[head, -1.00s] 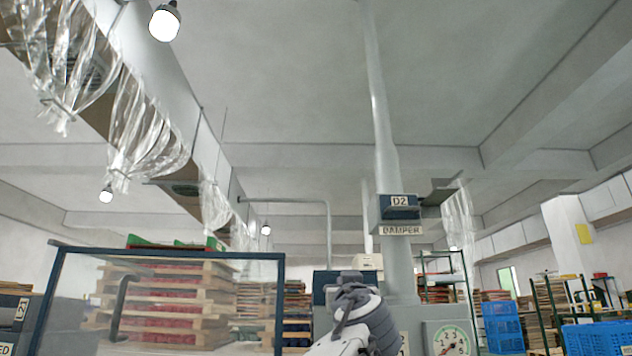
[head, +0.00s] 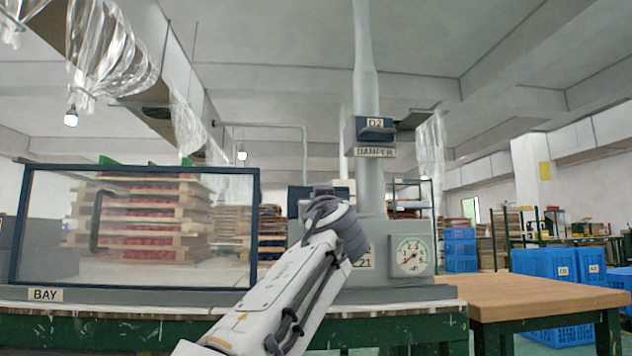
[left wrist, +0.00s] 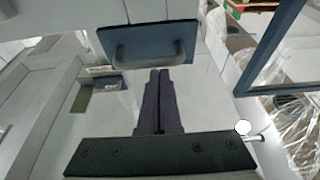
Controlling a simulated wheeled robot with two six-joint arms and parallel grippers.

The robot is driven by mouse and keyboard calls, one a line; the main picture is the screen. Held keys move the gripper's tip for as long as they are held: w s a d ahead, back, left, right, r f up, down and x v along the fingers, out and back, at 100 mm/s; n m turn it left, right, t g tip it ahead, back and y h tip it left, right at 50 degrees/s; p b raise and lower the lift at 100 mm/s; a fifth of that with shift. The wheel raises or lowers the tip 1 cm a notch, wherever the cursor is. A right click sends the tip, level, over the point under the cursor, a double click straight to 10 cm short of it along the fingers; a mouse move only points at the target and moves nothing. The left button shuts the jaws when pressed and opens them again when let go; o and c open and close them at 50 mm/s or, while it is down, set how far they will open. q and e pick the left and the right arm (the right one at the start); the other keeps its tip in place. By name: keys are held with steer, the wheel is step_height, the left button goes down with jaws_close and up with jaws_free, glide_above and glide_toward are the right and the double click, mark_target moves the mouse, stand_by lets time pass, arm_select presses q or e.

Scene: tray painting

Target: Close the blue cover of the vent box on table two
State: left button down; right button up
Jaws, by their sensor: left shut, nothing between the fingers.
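A small blue panel with a handle, which looks like the vent box's cover (head: 297,203), stands at the top of a grey housing in the middle of the head view, partly hidden by my left wrist. In the left wrist view the blue cover (left wrist: 128,42) and its grey bar handle fill the top middle. My left gripper (left wrist: 162,74) is shut and empty, its dark fingers pointing at the cover's handle edge; I cannot tell whether they touch. In the head view its fingers are hidden behind the wrist. My right gripper is not in view.
A blue-framed glass panel (head: 140,169) marked BAY stands at the left. A D2 damper box (head: 376,129) is on the grey pipe above. A dial gauge (head: 411,256) is right of the wrist. A bare wooden table (head: 550,292) and blue crates (head: 545,262) are at right.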

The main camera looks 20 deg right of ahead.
arm_select(q)
steer(key=f+b+v, duration=0.2)
steer(key=b+v, duration=0.3)
steer(key=v, duration=0.4)
steer(key=shift+w+b, duration=0.15)
steer(key=shift+b, duration=0.15)
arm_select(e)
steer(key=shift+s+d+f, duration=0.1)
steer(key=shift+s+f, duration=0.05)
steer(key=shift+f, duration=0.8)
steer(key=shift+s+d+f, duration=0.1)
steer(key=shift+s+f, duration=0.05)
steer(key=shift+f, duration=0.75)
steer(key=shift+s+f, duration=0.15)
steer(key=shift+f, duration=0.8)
